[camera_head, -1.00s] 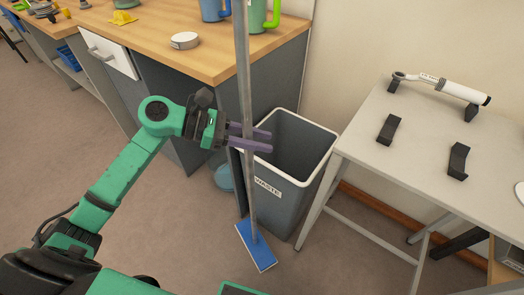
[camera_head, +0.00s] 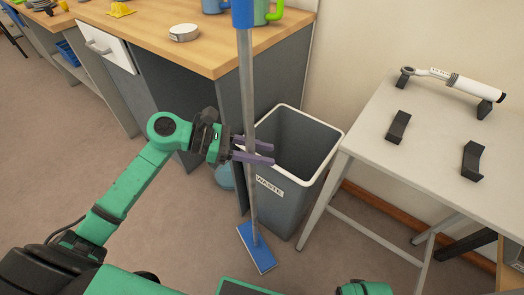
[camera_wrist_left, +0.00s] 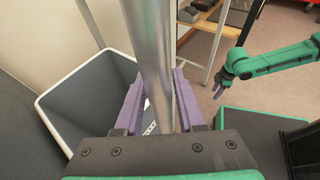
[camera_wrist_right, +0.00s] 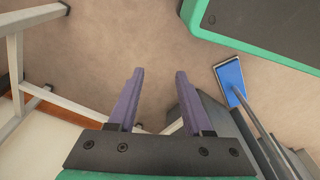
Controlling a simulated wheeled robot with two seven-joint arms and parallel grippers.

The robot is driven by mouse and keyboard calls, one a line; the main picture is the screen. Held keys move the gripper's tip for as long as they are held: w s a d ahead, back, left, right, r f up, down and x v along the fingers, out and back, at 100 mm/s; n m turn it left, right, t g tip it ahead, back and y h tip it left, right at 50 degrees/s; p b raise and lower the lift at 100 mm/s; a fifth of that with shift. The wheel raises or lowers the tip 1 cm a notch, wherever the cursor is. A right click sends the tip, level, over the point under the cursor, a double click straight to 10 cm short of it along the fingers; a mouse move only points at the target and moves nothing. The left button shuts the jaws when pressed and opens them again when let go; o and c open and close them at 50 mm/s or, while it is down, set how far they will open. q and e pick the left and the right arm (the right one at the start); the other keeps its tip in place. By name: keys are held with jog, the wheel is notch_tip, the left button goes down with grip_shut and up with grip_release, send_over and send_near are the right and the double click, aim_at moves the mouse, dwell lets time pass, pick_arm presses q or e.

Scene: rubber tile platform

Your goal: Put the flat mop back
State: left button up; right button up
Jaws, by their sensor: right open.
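The flat mop stands nearly upright on the floor, its blue flat head (camera_head: 256,247) in front of the waste bin. Its grey pole (camera_head: 247,90) rises to a blue grip (camera_head: 242,13) at the picture's top edge. My left gripper (camera_head: 253,152) is around the pole. In the left wrist view the pole (camera_wrist_left: 155,60) runs between the spread fingers, with a narrow gap at the left finger, so it looks open. My right gripper (camera_wrist_right: 160,100) is open and empty above the floor; the mop head (camera_wrist_right: 230,78) lies to its right in that view.
The waste bin (camera_head: 318,122) stands right behind the pole. A wood-topped bench (camera_head: 150,35) is at the back left. A pale table (camera_head: 365,150) at the right carries dark rests and a white-handled tool (camera_head: 460,85). The floor at the left is clear.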

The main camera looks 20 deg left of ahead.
pick_arm(q)
jog(key=shift+o, duration=1.1)
jog(key=shift+r, duration=0.15)
pick_arm(e)
jog(key=shift+r, duration=0.1)
pick_arm(q)
jog(key=v, duration=1.2)
jog(key=shift+b, duration=0.35)
pick_arm(e)
jog(key=shift+w+a+r, duration=0.25)
jog(key=shift+w+r, duration=0.05)
jog(key=shift+r, duration=0.35)
pick_arm(q)
jog(key=shift+s, duration=0.1)
